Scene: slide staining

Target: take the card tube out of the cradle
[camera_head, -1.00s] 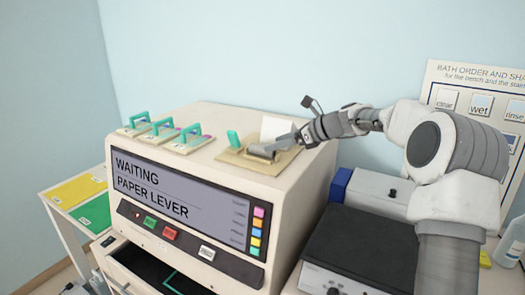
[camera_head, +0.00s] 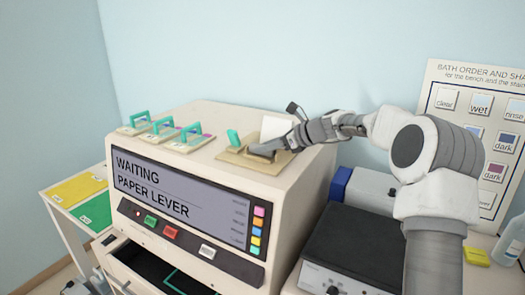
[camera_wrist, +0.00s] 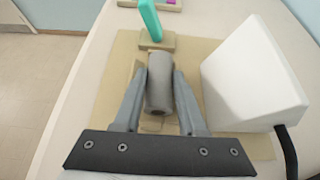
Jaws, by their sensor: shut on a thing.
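The card tube (camera_wrist: 159,88) is a grey cylinder, seen in the wrist view over the tan cradle (camera_wrist: 108,90). My gripper (camera_wrist: 159,74) is shut on the tube, with one grey finger along each side. In the head view my gripper (camera_head: 268,149) is low over the tan cradle plate (camera_head: 228,157) on top of the machine and mostly covers the tube. I cannot tell whether the tube still touches its supports. A teal lever (camera_wrist: 150,18) stands just beyond the tube's far end.
A white block (camera_wrist: 250,80) stands close to the right of my gripper in the wrist view. Several teal-handled pieces (camera_head: 163,127) sit on the machine top (camera_head: 215,115) to the left. A dark box (camera_head: 355,245) is at the lower right. The air above the cradle is clear.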

